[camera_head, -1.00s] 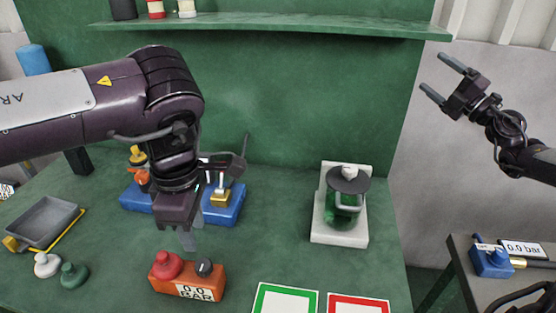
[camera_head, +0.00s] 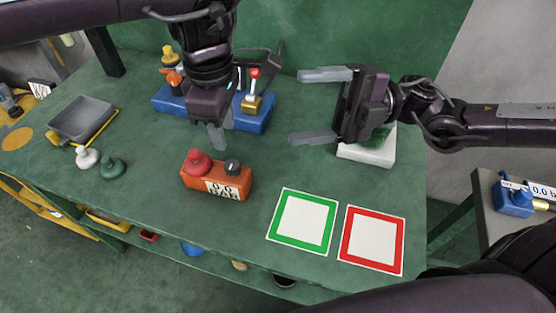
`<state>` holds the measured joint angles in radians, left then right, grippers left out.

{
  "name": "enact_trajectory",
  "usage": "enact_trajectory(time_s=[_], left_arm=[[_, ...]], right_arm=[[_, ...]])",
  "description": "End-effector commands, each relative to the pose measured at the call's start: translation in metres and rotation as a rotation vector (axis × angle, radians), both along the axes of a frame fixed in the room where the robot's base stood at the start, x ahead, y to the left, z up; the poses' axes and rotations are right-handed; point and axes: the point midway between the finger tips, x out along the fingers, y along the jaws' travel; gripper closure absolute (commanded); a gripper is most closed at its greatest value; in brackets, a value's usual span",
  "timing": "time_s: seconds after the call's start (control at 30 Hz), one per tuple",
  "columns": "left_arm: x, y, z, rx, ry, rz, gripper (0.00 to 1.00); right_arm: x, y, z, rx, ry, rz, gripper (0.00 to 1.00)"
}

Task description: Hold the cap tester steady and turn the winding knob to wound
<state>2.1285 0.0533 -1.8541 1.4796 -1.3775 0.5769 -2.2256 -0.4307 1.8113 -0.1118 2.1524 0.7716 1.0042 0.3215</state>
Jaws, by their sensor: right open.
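The cap tester (camera_head: 213,188) is an orange box on the green bench, marked 0.0 BAR. A red cap (camera_head: 197,161) sits on its left end and a black knob (camera_head: 232,167) with a pale pointer mark on its right end. My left gripper (camera_head: 220,140) points down just above and behind the tester, apart from it. Its fingers overlap in this view, so its opening is unclear. My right gripper (camera_head: 312,106) is open and empty, its fingers pointing left, above the bench to the right of and behind the tester.
A green-framed square (camera_head: 282,239) and a red-framed square (camera_head: 346,251) lie at front right. Blue blocks with fittings (camera_head: 250,122) stand behind my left gripper. A white-based green device (camera_head: 366,153) is mostly hidden behind my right gripper. A grey tray (camera_head: 82,118) and white and green caps lie left.

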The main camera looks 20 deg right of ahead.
Motion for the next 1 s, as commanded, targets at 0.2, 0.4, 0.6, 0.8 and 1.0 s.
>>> enact_trajectory(time_s=[0.2,0.4,0.6,0.8,1.0], left_arm=[[0.0,0.0,0.0,0.0,0.0,0.0,0.64],[0.0,0.0,0.0,0.0,0.0,0.0,0.64],[0.0,0.0,0.0,0.0,0.0,0.0,0.64],[0.0,0.0,0.0,0.0,0.0,0.0,0.64],[0.0,0.0,0.0,0.0,0.0,0.0,0.64]], right_arm=[[0.015,0.0,-0.021,0.013,-0.309,-0.218,0.24],[0.029,0.0,-0.046,-0.053,-0.599,-0.411,0.24],[0.038,0.004,-0.074,-0.174,-0.887,-0.556,0.24],[0.041,0.013,-0.105,-0.334,-1.177,-0.638,0.24],[0.039,0.026,-0.133,-0.494,-1.454,-0.646,0.24]])
